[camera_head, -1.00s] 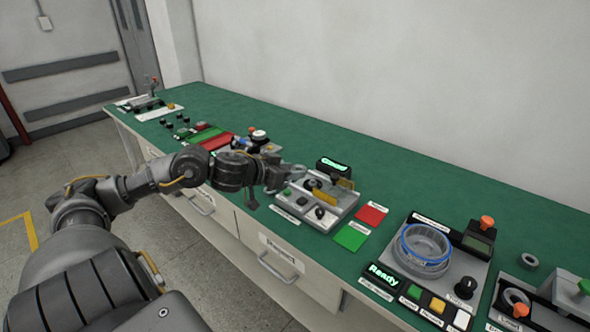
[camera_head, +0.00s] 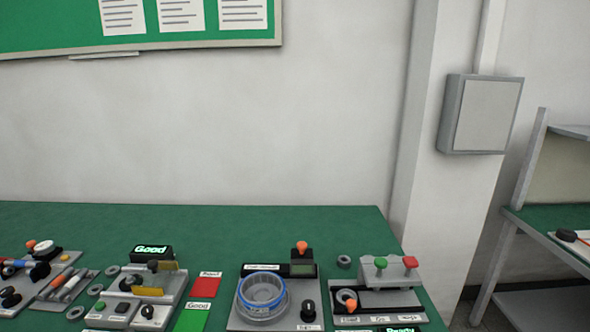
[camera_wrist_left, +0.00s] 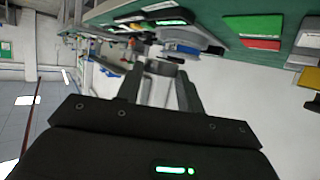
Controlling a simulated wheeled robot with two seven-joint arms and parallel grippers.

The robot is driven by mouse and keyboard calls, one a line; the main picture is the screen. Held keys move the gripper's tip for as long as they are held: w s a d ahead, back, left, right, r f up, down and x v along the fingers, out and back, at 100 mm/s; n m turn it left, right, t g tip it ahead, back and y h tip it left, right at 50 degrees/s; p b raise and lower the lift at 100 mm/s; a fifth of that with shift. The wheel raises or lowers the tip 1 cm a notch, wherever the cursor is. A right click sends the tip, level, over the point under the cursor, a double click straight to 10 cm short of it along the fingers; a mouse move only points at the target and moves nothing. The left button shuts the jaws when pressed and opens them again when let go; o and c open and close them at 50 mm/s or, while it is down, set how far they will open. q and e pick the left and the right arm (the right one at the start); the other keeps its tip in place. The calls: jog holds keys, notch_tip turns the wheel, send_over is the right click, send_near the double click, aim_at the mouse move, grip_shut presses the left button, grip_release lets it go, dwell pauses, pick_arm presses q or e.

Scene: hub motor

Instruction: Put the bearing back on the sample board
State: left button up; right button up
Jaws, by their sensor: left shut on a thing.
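My left gripper (camera_wrist_left: 166,84) shows only in the left wrist view, shut on a small grey round piece (camera_wrist_left: 160,67) that looks like the bearing. The fingers partly hide it. The gripper is in the air beside the green-topped bench, away from the bench devices. In the head view several grey rings lie on the bench, one (camera_head: 344,261) behind the right-hand fixture and another (camera_head: 96,290) left of the device with the "Good" display (camera_head: 151,251). I cannot tell for sure which board is the sample board. My right gripper is in neither view.
A round blue-rimmed bowl device (camera_head: 262,293) stands mid-bench. A red card (camera_head: 205,287) and a green card (camera_head: 190,318) lie left of it. A fixture with green and red knobs (camera_head: 388,273) stands near the bench's right end. The bench's back strip (camera_head: 250,220) is clear.

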pick_arm(q)
jog(key=d, duration=0.1)
jog(key=d+r, duration=0.1)
jog(key=d, duration=0.1)
jog(key=shift+w+d+r+m+g+h, duration=0.1)
jog(key=shift+d+r+m+g+h, duration=0.2)
jog(key=shift+d+m+g, duration=0.1)
jog(key=shift+a, duration=0.1)
jog(key=shift+s+a+f, duration=0.2)
jog(key=shift+a+f, duration=0.05)
jog(key=shift+f, duration=0.2)
jog(key=shift+n+t+y, duration=0.7)
jog(key=shift+n, duration=0.1)
jog(key=a, duration=0.4)
jog(key=w+a, duration=0.1)
jog(key=a, duration=0.1)
jog(key=shift+f, duration=0.4)
jog(key=w+a+r+n+t+y, duration=0.1)
jog(key=w+a+r+n+y, duration=0.1)
jog(key=a, duration=0.4)
jog(key=w+a+r+n+t+y, duration=0.1)
jog(key=w+a+r+n+y, duration=0.2)
jog(key=a, duration=0.2)
jog(key=w+a+r+n+t+y, duration=0.2)
jog(key=w+a+r+n+y, duration=0.1)
jog(key=a, duration=0.3)
jog(key=shift+a+r, duration=0.25)
jog(key=shift+a, duration=0.05)
